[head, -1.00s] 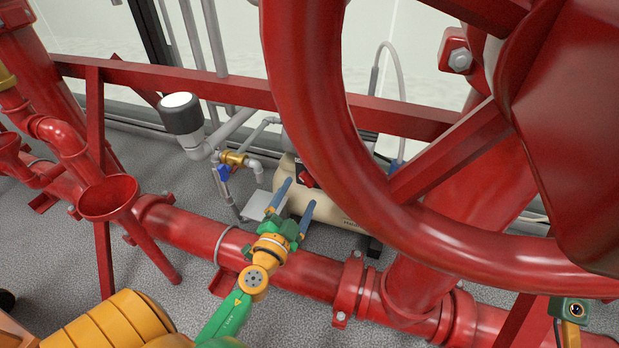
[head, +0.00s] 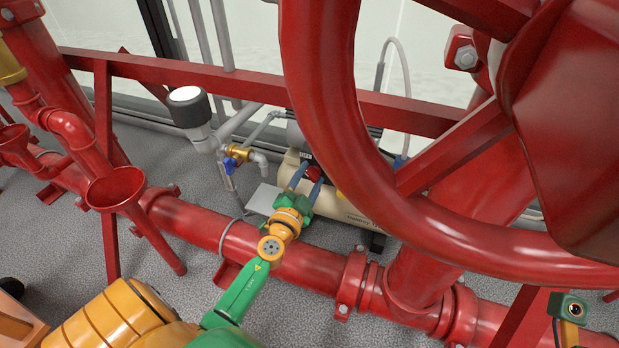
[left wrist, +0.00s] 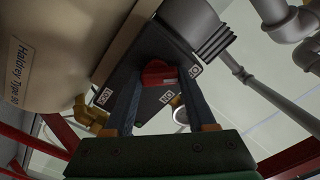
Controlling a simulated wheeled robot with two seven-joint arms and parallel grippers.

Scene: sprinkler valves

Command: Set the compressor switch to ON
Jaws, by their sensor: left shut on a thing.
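The compressor (head: 350,203) is a beige tank behind the red pipe, partly hidden by the large red handwheel. Its switch is a red knob (head: 313,173), which also shows in the left wrist view as a red knob (left wrist: 158,73) on a dark plate (left wrist: 150,100). Small white labels surround the knob; one reads ON upside down. My left gripper (head: 306,174) reaches over the pipe from the front. Its two blue fingers are shut on the knob, one on each side. They hide part of it, and its exact setting is unclear.
The red handwheel (head: 345,150) fills the right and middle foreground. A red pipe (head: 205,225) runs low under my left arm. A brass valve with a blue handle (head: 231,162) stands left of the compressor. A red funnel (head: 115,192) is farther left.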

